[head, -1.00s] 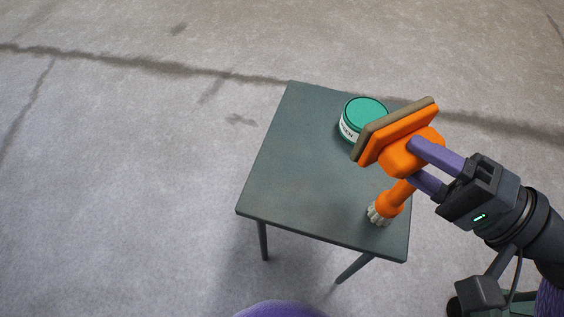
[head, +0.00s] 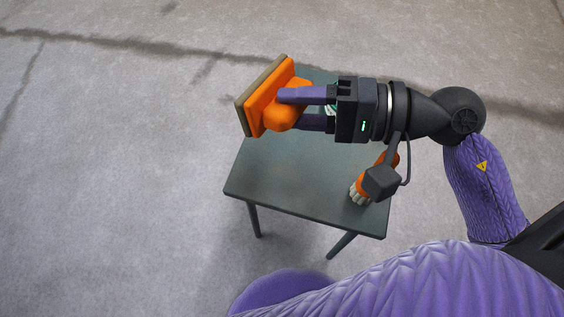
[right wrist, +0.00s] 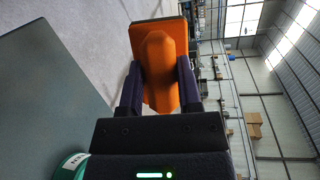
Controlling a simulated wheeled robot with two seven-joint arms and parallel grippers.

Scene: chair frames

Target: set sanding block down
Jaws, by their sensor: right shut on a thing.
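The sanding block (head: 268,98) is orange with a rounded grip and a flat tan-brown pad. My right gripper (head: 286,108) is shut on its orange grip and holds it tilted, pad facing left, over the far left part of the small dark table (head: 270,178). The block (right wrist: 160,60) also shows between the fingers in the right wrist view, its pad mostly hidden. I cannot tell the exact height of the block above the table, but it appears raised and apart from the top. My left gripper is not in view.
A green-lidded tin (right wrist: 72,168) stands on the table, mostly hidden behind my right gripper in the head view. An orange-handled brush (head: 360,188) with pale bristles is near the right front edge, partly covered by my wrist. The table's front left is clear.

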